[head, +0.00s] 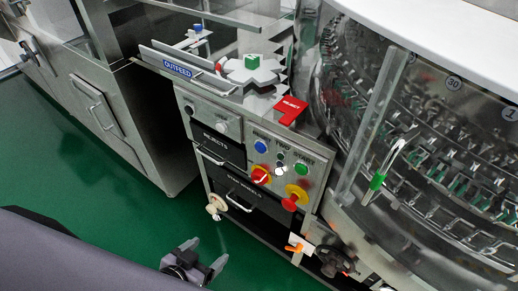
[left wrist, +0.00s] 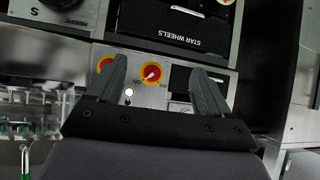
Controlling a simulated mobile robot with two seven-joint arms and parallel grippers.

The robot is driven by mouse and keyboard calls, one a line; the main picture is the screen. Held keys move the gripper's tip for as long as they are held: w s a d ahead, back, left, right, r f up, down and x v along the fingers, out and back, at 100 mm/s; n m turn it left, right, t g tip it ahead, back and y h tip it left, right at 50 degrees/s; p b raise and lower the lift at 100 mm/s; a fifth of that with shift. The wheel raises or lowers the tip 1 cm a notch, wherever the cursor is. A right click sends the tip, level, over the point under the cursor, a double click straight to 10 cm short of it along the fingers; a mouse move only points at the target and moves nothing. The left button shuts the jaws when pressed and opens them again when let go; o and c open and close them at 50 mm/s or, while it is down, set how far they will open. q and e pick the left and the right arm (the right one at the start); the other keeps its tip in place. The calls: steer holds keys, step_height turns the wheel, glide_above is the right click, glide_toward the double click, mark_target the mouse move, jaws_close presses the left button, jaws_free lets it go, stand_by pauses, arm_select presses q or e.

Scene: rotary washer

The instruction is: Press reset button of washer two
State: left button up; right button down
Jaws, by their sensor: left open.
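The washer's control panel (head: 275,182) is in the middle of the head view. A blue button (head: 261,146) sits at its upper left, under lettering that seems to read RESET. A green button (head: 301,168) is under START, with small indicators (head: 280,158) between. Below are a red-and-yellow rotary switch (head: 261,175) and a red mushroom button (head: 292,199). My left gripper (head: 207,252) is open and empty, low in front of the panel and apart from it. In the left wrist view its fingers (left wrist: 158,66) frame the rotary switch (left wrist: 152,73); the blue button is not visible there.
A REJECTS drawer (head: 217,146) and a STAR WHEELS drawer (head: 245,195) lie left of and below the buttons. A pale knob (head: 216,205) and a black handwheel (head: 335,262) stick out low. The glass-fronted drum (head: 420,150) stands right. Green floor (head: 110,190) is clear at left.

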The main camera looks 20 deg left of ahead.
arm_select(q)
jaws_close()
stand_by(1.8)
